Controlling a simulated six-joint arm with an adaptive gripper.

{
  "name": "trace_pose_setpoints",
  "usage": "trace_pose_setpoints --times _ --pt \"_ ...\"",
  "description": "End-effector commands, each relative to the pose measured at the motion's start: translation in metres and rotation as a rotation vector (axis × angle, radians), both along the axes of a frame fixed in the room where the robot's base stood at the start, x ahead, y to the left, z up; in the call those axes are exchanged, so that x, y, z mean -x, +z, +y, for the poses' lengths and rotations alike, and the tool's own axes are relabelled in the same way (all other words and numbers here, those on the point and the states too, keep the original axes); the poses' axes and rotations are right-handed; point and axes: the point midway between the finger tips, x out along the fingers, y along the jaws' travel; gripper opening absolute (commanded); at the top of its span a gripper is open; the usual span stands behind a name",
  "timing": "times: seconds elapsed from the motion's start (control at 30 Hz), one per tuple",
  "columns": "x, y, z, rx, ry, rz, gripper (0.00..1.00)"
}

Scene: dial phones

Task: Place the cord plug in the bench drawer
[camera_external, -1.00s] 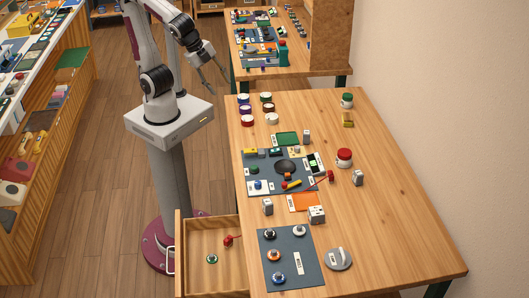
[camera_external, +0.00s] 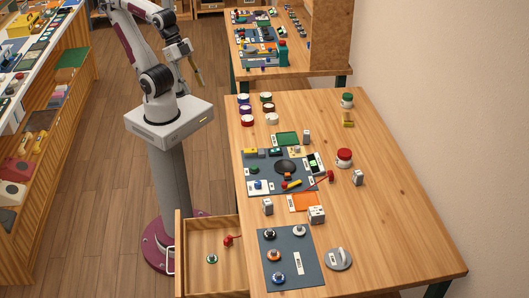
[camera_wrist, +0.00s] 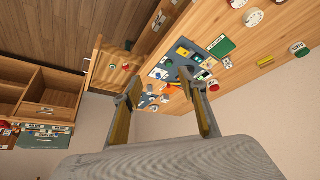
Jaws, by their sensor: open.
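The bench drawer (camera_external: 192,279) is pulled out at the bench's left front. It also shows in the wrist view (camera_wrist: 96,72). A small red piece with a thin red cord (camera_external: 228,240), which looks like a cord plug, lies inside it beside a green ring (camera_external: 212,259). A similar red piece (camera_external: 331,176) with a thin red line lies on the bench by the blue-grey mat. I cannot tell for sure which is the cord plug. My gripper (camera_external: 199,78) is open and empty, raised over the floor left of the benches, away from both; its two fingers show in the wrist view (camera_wrist: 168,92).
The bench (camera_external: 400,235) bears a mat with small parts, a front mat (camera_external: 292,284) with round pieces, a grey dial (camera_external: 338,259), small grey blocks, a red-topped jar (camera_external: 344,157) and several coloured pots. Bare wood lies along its right side. A second bench stands behind.

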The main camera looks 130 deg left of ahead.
Motion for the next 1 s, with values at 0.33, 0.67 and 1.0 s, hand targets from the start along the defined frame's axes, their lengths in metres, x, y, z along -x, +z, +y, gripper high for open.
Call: trace_pose_setpoints --times 0.33,0.67,1.0 --pt "-0.002 0.001 0.000 0.000 -0.001 -0.001 0.46" --pt "-0.039 0.012 -0.016 0.052 -0.024 -0.043 0.46" --pt "-0.121 0.034 -0.041 0.149 -0.039 -0.142 0.46"
